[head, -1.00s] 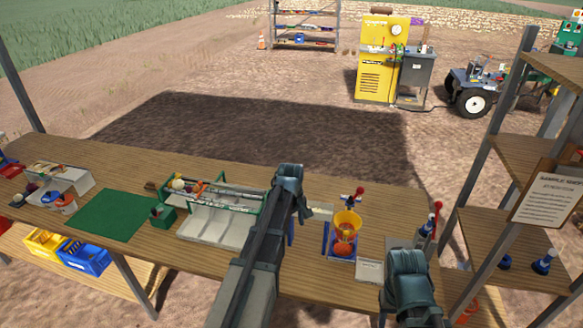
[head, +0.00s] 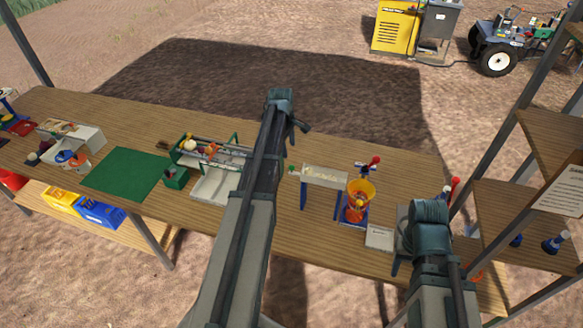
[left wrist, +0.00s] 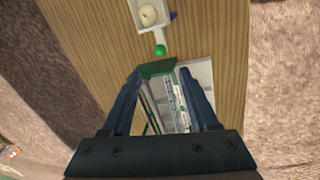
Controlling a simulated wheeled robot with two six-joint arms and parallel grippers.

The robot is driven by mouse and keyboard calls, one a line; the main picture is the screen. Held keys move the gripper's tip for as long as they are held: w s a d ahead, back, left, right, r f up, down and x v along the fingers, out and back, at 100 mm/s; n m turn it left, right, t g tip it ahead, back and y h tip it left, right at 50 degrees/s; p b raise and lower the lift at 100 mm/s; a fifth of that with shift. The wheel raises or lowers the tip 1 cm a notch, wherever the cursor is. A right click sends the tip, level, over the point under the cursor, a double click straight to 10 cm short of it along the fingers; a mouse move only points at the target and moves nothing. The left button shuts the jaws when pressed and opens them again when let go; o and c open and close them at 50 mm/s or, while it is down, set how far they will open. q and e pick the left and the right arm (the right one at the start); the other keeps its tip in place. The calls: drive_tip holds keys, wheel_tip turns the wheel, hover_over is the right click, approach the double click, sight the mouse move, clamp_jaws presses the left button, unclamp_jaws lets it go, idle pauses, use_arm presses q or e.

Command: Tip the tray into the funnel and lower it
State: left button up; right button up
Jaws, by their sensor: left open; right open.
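A small pale tray (head: 325,174) with a green knob (head: 292,169) at its left end stands on blue supports. It also shows at the top of the left wrist view (left wrist: 138,22), cut off by the edge, with a round pale onion (left wrist: 148,14) in it and the green knob (left wrist: 160,50) nearer to me. The orange-yellow funnel (head: 360,188) stands at the tray's right end; what is inside it is unclear. My left gripper (head: 297,126) is open and empty, raised between elevator and tray, apart from the knob. My right gripper (head: 430,240) is open at the right.
The green-framed elevator (head: 215,180) with white bins is left of my left arm, partly hidden by it. A pale box (head: 380,238) sits in front of the funnel. A red-knobbed lever (head: 374,161) stands behind it. A green mat (head: 135,174) lies left.

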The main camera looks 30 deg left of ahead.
sight(291, 166)
use_arm(q)
drive_tip(key=f+b, duration=0.3)
drive_tip(key=f, duration=0.1)
drive_tip(key=w+f+b, duration=0.1)
drive_tip(key=f+b, duration=0.2)
drive_tip(key=b, duration=0.1)
drive_tip(key=w+f+b, duration=0.1)
drive_tip(key=f+b, duration=0.2)
drive_tip(key=f, duration=0.1)
drive_tip(key=shift+w+f+b, duration=0.15)
drive_tip(key=shift+f+b, duration=0.15)
drive_tip(key=shift+b, duration=0.1)
clamp_jaws()
idle(0.8)
